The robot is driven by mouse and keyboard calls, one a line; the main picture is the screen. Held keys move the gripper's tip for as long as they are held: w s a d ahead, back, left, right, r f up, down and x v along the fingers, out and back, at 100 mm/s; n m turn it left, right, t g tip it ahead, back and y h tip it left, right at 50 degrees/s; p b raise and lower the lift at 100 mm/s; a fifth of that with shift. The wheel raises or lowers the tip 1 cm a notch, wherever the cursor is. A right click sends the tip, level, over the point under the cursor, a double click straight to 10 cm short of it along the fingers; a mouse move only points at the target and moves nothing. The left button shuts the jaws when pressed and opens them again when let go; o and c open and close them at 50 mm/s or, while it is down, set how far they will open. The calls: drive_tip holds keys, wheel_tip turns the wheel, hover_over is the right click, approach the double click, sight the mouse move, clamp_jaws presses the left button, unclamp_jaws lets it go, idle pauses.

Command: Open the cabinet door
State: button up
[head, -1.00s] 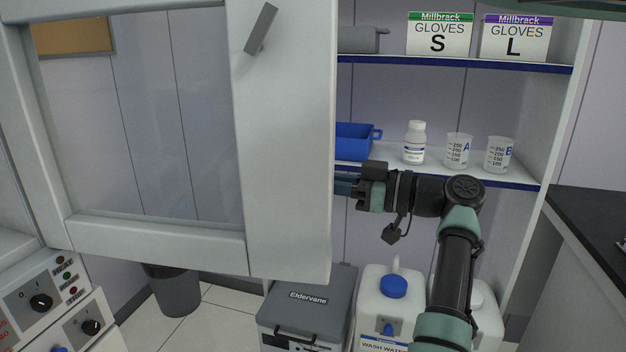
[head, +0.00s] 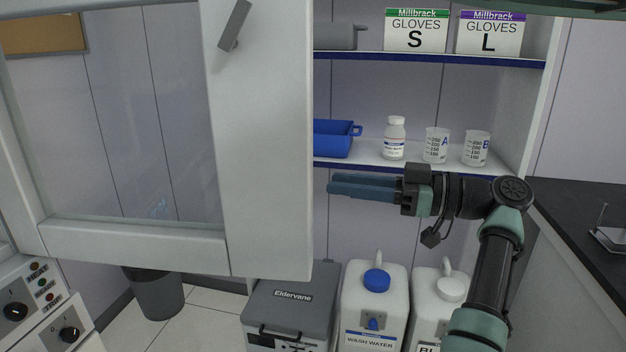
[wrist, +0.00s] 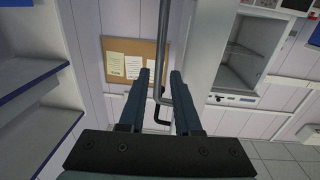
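The cabinet door (head: 262,150), a white frame around a clear pane, stands swung open across the left of the head view. Its grey handle (head: 234,26) is near the top of the free-edge side. The open cabinet's shelves (head: 375,165) show to the right of the door. My gripper (head: 330,184) is just right of the door's free edge, in front of the cabinet opening, pointing left. In the wrist view its two blue fingers (wrist: 160,76) are apart with nothing held between them. A grey upright bar (wrist: 163,45) shows beyond the fingers; I cannot tell its distance.
Shelves hold glove boxes (head: 416,32), a blue tray (head: 335,140), a white bottle (head: 394,138) and two beakers (head: 437,146). Below stand a grey case (head: 290,312) and white canisters (head: 375,302). A dark counter (head: 575,225) is at right, a bin (head: 157,294) at lower left.

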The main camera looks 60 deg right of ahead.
drive_tip(key=shift+v, duration=1.8)
drive_tip(key=shift+a, duration=0.1)
